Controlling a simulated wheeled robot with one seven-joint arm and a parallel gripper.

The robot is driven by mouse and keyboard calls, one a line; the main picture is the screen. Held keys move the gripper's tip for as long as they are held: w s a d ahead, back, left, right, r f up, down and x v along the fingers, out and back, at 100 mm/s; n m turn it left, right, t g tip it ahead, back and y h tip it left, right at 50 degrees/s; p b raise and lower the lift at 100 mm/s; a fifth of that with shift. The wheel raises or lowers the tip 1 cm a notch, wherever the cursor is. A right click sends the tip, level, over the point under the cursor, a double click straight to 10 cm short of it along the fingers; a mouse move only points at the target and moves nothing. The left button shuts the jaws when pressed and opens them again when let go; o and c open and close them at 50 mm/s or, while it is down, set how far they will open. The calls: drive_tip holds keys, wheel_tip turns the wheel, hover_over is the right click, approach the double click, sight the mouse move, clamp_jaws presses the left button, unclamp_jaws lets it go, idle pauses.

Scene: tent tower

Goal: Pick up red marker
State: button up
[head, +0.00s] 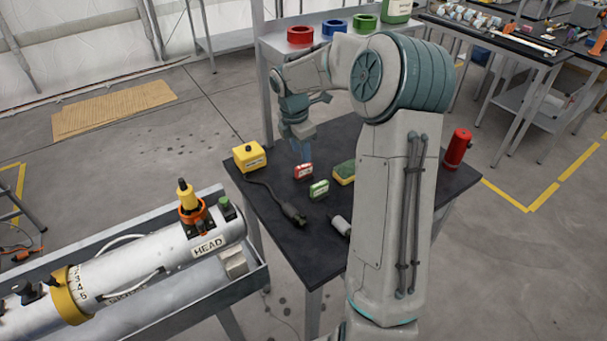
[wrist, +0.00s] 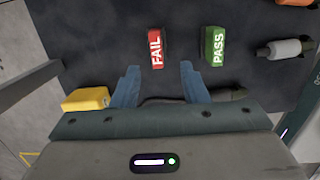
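A small red block marked FAIL (head: 303,171) lies on the dark table, and it also shows in the wrist view (wrist: 156,48). A green block marked PASS (head: 319,190) lies near it, to its right in the wrist view (wrist: 213,46). My gripper (head: 302,151) points down over the table by the red block. In the wrist view its two blue fingers (wrist: 159,67) are spread apart with nothing held between them. The red block appears just beyond the fingertips, in line with the gap. I cannot tell the exact height above it.
A yellow box (head: 250,157) with a dark cable, a yellow-green sponge (head: 345,172), a white cylinder (head: 340,225) and a red canister (head: 457,149) stand or lie on the table (head: 270,215). A metal trough with a large cylinder marked HEAD (head: 160,255) is at left.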

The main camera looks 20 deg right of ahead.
sight(304, 166)
drive_tip(key=shift+w+d+f, duration=0.15)
drive_tip(key=shift+f, duration=0.25)
drive_tip(key=shift+w+d+f+p, duration=0.1)
drive_tip(key=shift+d+f+p, duration=0.05)
drive_tip(key=shift+f, duration=1.05)
drive_tip(key=shift+w+d+f+p, duration=0.1)
drive_tip(key=shift+d+f+p, duration=0.1)
drive_tip(key=shift+f, duration=0.95)
drive_tip(key=shift+w+d+f+p, duration=0.1)
drive_tip(key=shift+d+f+p, duration=0.05)
drive_tip(key=shift+f, duration=1.05)
drive_tip(key=shift+s, duration=0.1)
clamp_jaws()
